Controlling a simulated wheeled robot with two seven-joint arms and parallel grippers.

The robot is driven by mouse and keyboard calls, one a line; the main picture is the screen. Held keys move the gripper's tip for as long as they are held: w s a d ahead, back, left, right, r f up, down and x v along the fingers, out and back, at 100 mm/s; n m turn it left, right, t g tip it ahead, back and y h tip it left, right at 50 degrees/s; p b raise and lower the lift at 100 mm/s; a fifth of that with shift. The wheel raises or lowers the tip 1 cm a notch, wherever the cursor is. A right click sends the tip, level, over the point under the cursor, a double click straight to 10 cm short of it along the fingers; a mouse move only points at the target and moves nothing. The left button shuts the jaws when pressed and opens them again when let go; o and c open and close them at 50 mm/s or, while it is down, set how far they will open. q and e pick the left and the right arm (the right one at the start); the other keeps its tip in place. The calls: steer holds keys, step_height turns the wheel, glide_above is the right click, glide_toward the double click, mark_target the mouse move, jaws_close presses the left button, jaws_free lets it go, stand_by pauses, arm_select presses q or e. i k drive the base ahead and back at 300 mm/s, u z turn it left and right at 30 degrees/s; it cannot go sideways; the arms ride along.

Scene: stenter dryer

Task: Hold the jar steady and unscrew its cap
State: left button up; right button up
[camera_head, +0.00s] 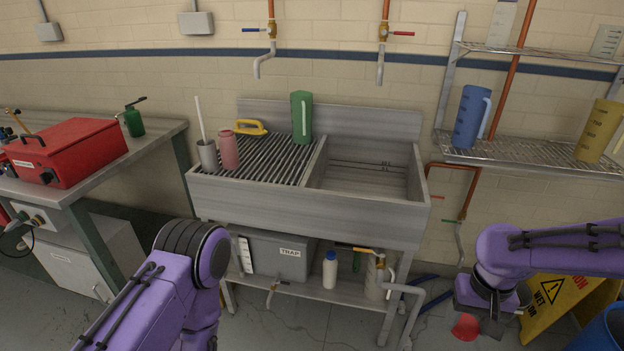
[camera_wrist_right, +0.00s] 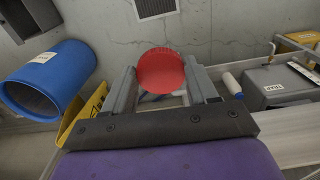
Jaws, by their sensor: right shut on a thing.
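My right gripper (camera_head: 472,310) is at the lower right of the head view, above the floor and right of the sink. It is shut on a red round cap-like thing (camera_head: 466,327) with a ridged edge. In the right wrist view the red thing (camera_wrist_right: 162,70) sits between the two fingertips (camera_wrist_right: 162,85); no jar shows attached to it. A pink jar-like container (camera_head: 229,150) stands upright on the sink's ribbed drainboard; I cannot tell whether it is the task's jar. My left arm shows at the lower left, but its gripper is out of view.
The metal sink (camera_head: 365,215) has an empty basin at right. A green jug (camera_head: 301,117) and a yellow-handled thing (camera_head: 250,127) are on its drainboard. A white bottle (camera_head: 330,270) stands below. A yellow wet-floor sign (camera_head: 552,300) and blue barrel (camera_head: 603,332) are near my right arm.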

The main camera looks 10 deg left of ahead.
mark_target(228, 140)
steer(key=z, duration=1.15)
steer(key=i, duration=1.05)
steer(key=u, duration=2.3)
